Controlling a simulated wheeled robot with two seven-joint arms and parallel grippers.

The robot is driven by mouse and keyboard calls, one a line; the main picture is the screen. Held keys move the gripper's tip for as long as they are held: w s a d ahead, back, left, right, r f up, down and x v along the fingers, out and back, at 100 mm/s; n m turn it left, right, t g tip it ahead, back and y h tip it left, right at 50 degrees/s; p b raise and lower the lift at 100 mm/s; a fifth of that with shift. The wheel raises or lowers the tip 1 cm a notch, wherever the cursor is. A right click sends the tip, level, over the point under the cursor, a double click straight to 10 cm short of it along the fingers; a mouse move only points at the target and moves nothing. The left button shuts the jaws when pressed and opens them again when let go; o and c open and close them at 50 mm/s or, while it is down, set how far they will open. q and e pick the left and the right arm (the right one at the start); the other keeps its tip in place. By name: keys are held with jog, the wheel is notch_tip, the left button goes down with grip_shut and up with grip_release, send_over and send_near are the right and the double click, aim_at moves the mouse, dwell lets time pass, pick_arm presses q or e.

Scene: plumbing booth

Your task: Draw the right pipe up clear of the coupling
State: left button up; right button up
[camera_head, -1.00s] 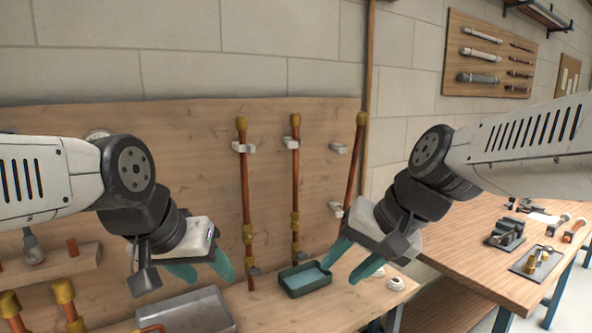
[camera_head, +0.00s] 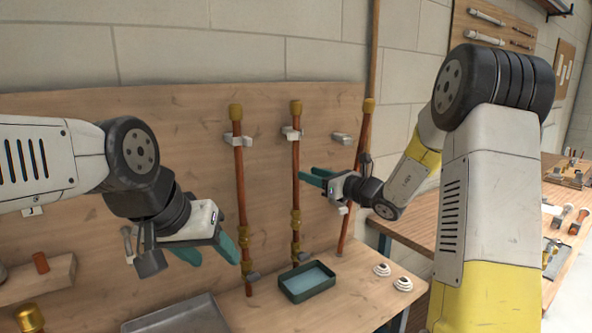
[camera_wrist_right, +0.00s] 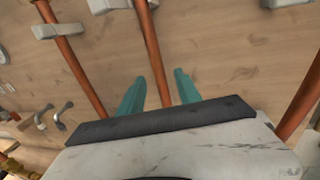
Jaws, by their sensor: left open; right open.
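Three copper pipes stand at the wooden board. The left pipe (camera_head: 240,180) and middle pipe (camera_head: 296,160) are upright in clips, with brass couplings low down; the middle one's coupling (camera_head: 296,217) is in view. The rightmost pipe (camera_head: 363,130) leans, brass-topped, beside its clip. My right gripper (camera_head: 302,175) is open at the middle pipe, below its clip (camera_head: 291,134) and above the coupling. In the right wrist view the middle pipe (camera_wrist_right: 150,42) runs between its open fingers (camera_wrist_right: 159,76). My left gripper (camera_head: 214,256) is open and empty, low, left of the left pipe.
A green tray (camera_head: 285,287) sits on the bench below the middle pipe, with white rings (camera_head: 382,270) to its right. A grey metal tray (camera_head: 140,325) lies at front left. A side table (camera_head: 413,228) stands at right, partly behind my right arm.

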aim_at(296, 166)
jog(key=x, duration=0.6)
jog(key=shift+w+a, duration=0.25)
jog(key=shift+a, duration=0.1)
grip_shut()
dwell(1.1)
